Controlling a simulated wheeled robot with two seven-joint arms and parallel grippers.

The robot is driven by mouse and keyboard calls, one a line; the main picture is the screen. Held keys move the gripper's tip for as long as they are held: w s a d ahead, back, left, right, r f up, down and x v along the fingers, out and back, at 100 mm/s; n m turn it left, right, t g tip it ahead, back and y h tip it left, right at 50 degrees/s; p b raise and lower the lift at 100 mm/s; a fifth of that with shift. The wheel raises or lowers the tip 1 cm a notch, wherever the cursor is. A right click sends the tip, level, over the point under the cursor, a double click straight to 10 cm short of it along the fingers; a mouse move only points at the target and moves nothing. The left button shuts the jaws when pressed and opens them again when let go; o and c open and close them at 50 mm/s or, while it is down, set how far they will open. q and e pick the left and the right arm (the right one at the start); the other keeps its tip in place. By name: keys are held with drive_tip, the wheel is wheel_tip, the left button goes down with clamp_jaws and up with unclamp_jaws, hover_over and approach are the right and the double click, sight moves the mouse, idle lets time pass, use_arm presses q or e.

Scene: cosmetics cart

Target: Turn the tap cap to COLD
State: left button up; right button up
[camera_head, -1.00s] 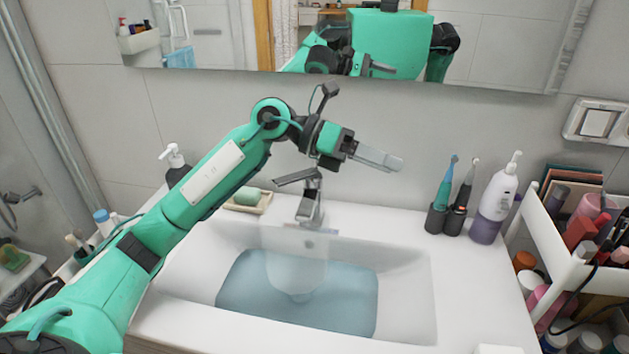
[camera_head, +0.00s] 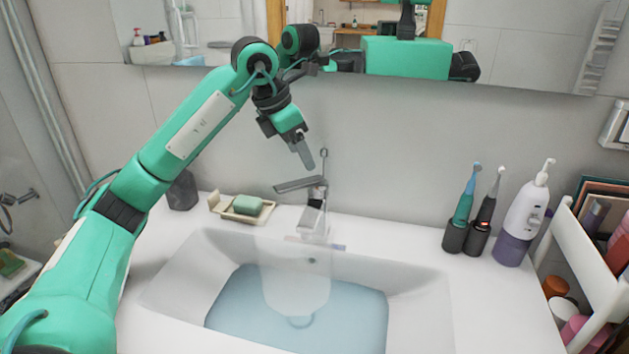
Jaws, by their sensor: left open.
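The tap (camera_head: 314,215) stands at the back rim of the sink, in front of the wall. Its flat metal cap (camera_head: 298,184) sits on top and points to the left. A thin rod rises behind the cap. My left gripper (camera_head: 304,155) hangs above the cap, pointing down and slightly right, apart from it. Its fingers are seen nearly edge-on, open, with nothing between them. Any COLD marking is too small to read. My right gripper is not in view.
The sink (camera_head: 418,300) holds bluish water, with a translucent stream below the tap. A soap dish (camera_head: 228,213) with green soap (camera_head: 248,205) is left of the tap. Toothbrushes (camera_head: 464,205), a pump bottle (camera_head: 522,215) and a white cart (camera_head: 572,250) stand to the right.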

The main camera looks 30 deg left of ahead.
sight(314, 178)
use_arm(q)
drive_tip(key=x, duration=0.9)
drive_tip(key=c, duration=1.4)
drive_tip(key=shift+d, duration=0.1)
